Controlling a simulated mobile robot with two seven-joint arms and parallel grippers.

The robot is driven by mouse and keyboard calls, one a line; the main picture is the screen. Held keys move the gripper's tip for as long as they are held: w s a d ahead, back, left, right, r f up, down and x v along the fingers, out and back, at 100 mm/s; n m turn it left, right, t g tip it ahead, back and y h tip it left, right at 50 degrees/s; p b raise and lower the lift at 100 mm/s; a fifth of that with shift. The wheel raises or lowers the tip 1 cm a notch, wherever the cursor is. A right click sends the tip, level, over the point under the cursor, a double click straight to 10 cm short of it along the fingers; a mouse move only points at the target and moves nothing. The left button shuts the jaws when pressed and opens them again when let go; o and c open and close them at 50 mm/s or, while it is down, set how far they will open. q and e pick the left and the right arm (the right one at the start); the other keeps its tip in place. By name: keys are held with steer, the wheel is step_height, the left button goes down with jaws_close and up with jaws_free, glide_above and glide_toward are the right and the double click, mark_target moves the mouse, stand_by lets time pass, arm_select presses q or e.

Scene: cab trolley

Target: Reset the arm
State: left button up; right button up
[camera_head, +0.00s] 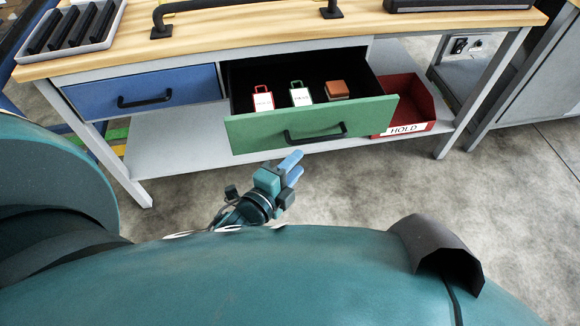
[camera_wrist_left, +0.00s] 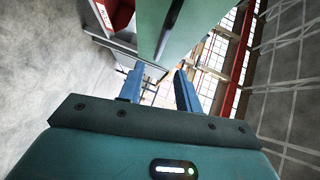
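My left gripper (camera_head: 291,167) is in front of and below the open green drawer (camera_head: 262,130), apart from its black handle (camera_head: 315,134). In the left wrist view its two blue fingers (camera_wrist_left: 158,88) stand apart with nothing between them, and the green drawer front (camera_wrist_left: 172,25) shows beyond them. The drawer holds a red-handled tag (camera_head: 263,98), a green-handled tag (camera_head: 301,94) and a brown block (camera_head: 337,90). My right gripper is in neither view.
The blue drawer (camera_head: 145,92) to the left is shut. A red bin marked HOLD (camera_head: 408,103) stands on the lower shelf (camera_head: 180,150). A grey tray (camera_head: 72,28) with black items sits on the wooden worktop (camera_head: 250,27). The floor in front is clear.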

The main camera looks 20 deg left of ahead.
arm_select(q)
steer(key=shift+v, duration=0.75)
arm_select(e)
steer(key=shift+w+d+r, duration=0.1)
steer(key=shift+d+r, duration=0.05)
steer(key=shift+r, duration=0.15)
arm_select(q)
steer(key=s+d+r+n+g+p, duration=0.1)
steer(key=s+r+n+g+p, duration=0.4)
steer(key=s+r+n+p, duration=0.4)
steer(key=r+n+p, duration=0.1)
steer(key=n+p, duration=0.5)
steer(key=p, duration=0.3)
steer(key=shift+s+d+r+n, duration=0.3)
steer(key=shift+s+r, duration=0.05)
steer(key=shift+r, duration=0.05)
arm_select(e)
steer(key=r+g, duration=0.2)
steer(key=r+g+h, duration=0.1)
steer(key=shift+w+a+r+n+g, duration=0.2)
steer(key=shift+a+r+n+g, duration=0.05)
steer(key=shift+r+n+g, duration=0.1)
